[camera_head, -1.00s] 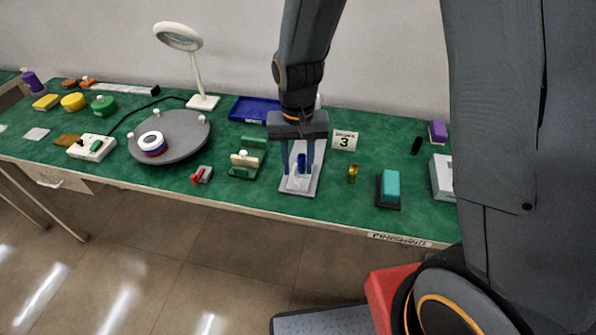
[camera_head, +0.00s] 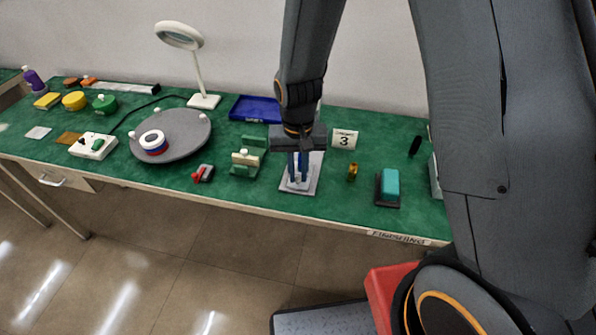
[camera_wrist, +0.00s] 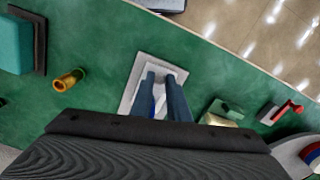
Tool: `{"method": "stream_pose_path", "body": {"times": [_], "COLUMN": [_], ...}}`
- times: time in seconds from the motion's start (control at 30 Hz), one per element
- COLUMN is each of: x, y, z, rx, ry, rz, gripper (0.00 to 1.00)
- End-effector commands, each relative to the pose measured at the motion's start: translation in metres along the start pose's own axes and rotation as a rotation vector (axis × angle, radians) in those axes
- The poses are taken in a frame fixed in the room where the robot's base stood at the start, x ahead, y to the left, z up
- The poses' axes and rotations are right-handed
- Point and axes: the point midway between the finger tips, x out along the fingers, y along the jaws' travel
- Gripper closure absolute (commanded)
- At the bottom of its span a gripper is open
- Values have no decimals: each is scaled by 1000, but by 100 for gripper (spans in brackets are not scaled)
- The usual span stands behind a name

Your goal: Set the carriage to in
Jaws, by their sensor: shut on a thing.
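A light grey base plate (camera_head: 307,189) lies flat near the front edge of the green table. A small blue post, seemingly the carriage (camera_wrist: 157,92), stands on this plate. My gripper (camera_head: 298,178) points down over the plate, its two blue-grey fingers close together on the post. In the wrist view my gripper (camera_wrist: 162,80) covers most of the post, and only a strip of blue shows between the fingers. The plate (camera_wrist: 140,68) shows around the fingertips there. How far along the plate the carriage sits is hidden.
A green-and-cream device (camera_head: 245,162) and a red-handled clamp (camera_head: 203,174) stand left of the plate. A brass piece (camera_head: 352,172), a card marked 3 (camera_head: 344,139) and a teal block (camera_head: 390,183) stand right. A blue tray (camera_head: 256,108) is behind.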

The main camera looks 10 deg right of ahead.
Motion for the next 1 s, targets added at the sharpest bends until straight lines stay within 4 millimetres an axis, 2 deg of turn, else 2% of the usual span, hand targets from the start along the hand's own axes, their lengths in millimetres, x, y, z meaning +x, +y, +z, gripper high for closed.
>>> {"method": "stream_pose_path", "body": {"times": [0.17,0.4,0.5,0.6,0.87,0.9,1.0], "x": [0,1,1,0,-1,-1,0], "y": [1,14,18,20,20,20,20], "z": [-4,-52,-67,-74,-74,-74,-74], "rx": [1,4,3,1,0,0,0], "ry": [-1,1,0,0,0,0,0], "rz": [0,0,0,0,0,0,0], "gripper": [100,100,100,100,100,82,66]}}
